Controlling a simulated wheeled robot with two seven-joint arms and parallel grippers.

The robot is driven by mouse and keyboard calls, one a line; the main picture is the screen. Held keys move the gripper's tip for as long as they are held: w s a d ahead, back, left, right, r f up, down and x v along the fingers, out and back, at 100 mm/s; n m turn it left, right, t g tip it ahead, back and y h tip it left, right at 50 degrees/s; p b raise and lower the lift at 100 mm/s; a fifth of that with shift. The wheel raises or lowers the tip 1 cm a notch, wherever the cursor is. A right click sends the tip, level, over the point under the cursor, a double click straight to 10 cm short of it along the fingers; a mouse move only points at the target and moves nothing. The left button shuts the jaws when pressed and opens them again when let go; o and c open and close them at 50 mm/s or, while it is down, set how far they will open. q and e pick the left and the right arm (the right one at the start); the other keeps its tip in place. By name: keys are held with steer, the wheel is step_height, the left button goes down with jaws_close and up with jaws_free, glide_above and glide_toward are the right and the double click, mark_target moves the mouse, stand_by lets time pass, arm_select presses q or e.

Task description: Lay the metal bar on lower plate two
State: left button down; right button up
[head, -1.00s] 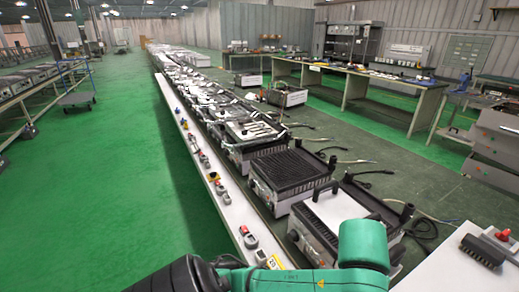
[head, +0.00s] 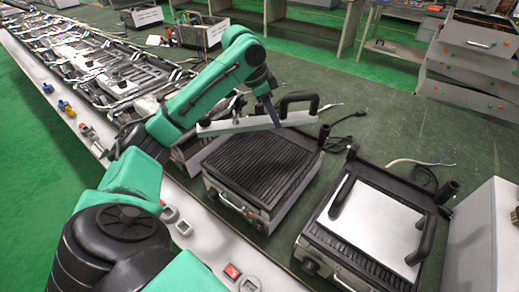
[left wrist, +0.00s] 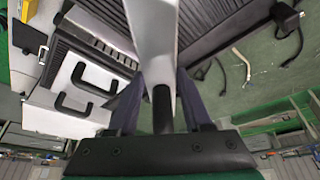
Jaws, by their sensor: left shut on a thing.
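The metal bar (head: 235,126) is a silver slab seen nearly edge-on in the head view, with a black handle (head: 300,98) on top. My left gripper (head: 272,115) is shut on its handle. The bar hangs over the far side of a bare, black ribbed lower plate (head: 258,165); I cannot tell the gap exactly. In the left wrist view, the bar (left wrist: 152,30) runs away between the fingers of the gripper (left wrist: 160,105). To the right, another ribbed unit (head: 345,245) carries a flat silver plate (head: 372,230) with two black handles. My right gripper is not in view.
A row of similar appliances (head: 110,62) stretches to the upper left along a white rail (head: 85,135) with switches. Black cables (head: 345,143) lie behind the units. A grey cabinet (head: 490,225) stands at the right edge. The green floor beyond is mostly clear.

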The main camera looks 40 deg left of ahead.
arm_select(q)
steer(key=shift+m, duration=0.4)
steer(key=v, duration=0.4)
steer(key=shift+s+d+r, duration=0.1)
steer(key=shift+s+r, duration=0.1)
steer(key=shift+s, duration=0.1)
steer(key=shift+s+f, duration=0.1)
steer(key=shift+f, duration=0.15)
glide_above(269, 161)
steer(key=a, duration=0.1)
step_height(269, 161, down, 11)
steer(key=f, duration=0.8)
steer(key=shift+s+f, duration=0.35)
steer(key=shift+f, duration=0.05)
steer(key=shift+c, duration=1.7)
jaws_free()
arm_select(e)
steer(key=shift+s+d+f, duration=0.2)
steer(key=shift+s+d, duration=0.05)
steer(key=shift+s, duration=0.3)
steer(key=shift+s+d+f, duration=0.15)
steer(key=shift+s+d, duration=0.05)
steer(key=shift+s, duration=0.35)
arm_select(q)
steer(key=v, duration=1.2)
steer(key=shift+a+b, duration=0.15)
steer(key=shift+b, duration=0.3)
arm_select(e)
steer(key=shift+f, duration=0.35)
